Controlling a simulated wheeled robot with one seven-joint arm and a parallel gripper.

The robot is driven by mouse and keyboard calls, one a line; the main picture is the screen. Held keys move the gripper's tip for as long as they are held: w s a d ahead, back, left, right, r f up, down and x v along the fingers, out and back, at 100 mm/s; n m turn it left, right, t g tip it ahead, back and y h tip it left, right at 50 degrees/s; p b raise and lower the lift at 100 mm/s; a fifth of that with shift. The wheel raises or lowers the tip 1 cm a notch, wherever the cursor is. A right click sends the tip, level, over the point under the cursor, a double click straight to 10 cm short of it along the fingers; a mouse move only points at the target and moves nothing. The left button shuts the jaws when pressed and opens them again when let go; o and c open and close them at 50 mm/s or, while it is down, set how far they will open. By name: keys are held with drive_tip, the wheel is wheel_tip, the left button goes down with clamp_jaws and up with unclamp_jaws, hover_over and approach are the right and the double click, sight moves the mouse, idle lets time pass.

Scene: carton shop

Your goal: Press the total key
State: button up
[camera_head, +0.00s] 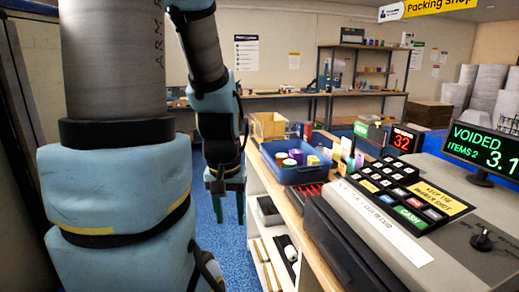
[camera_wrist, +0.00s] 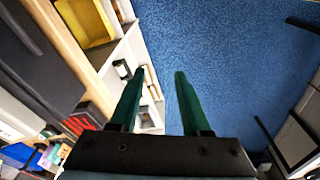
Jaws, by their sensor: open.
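The cash register (camera_head: 450,250) stands on the counter at the right in the head view. Its black keypad (camera_head: 378,196) has several white keys and a few coloured ones: red, blue, grey and a green key (camera_head: 408,215) marked CASH. The other key labels are too small to read, so I cannot tell which one is the total key. The customer-side screen (camera_head: 484,150) reads VOIDED, ITEMS 2. My gripper (camera_head: 228,207) hangs pointing down left of the counter, well apart from the keypad. In the wrist view my gripper (camera_wrist: 160,73) is open and empty above the floor.
A blue tray (camera_head: 297,175) with coloured rolls sits on the counter left of the register. A small red display (camera_head: 403,140) reads 32. A yellow sign (camera_head: 440,197) lies beside the keys. Shelves (camera_head: 270,238) fill the counter's side. Blue floor (camera_wrist: 240,50) is open below my gripper.

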clamp_jaws()
idle(1.0)
